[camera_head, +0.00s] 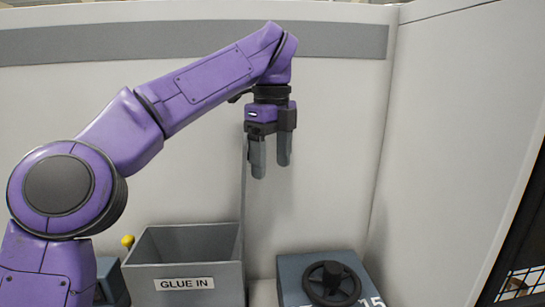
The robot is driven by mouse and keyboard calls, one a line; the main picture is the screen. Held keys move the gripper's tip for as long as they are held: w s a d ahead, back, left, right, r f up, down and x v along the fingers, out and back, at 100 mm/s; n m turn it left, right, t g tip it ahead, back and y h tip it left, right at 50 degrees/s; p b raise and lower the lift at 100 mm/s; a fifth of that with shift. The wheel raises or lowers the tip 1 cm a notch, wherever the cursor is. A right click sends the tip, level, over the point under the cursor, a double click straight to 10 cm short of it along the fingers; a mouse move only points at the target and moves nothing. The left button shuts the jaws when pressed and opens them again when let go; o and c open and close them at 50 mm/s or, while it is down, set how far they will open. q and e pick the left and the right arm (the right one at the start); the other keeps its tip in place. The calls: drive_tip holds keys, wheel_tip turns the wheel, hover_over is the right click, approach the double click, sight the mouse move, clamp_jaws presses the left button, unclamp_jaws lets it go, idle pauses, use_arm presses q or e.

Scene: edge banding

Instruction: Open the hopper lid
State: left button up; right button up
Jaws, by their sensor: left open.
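The hopper is a grey box (185,282) with a "GLUE IN" label at the bottom of the head view. Its top is uncovered and I see its inner walls. A thin grey upright panel (243,195) rises from its right edge, seen almost edge-on; it looks like the lid standing open. My left gripper (271,170) points down, with its fingers apart and nothing between them. It is above and right of the box, near the top of the upright panel; I cannot tell whether they touch. My right gripper is not in view.
A blue-grey block with a black handwheel (332,283) stands right of the hopper. A yellow knob (128,241) is at the hopper's left. A pale wall (330,150) closes the back, and a side panel (450,150) stands at the right.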

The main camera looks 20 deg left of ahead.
use_arm(q)
drive_tip(key=shift+s+d+r, duration=0.1)
idle(0.3)
idle(0.3)
wheel_tip(320, 180, up, 10)
drive_tip(key=p, duration=0.7)
drive_tip(key=shift+r, duration=0.2)
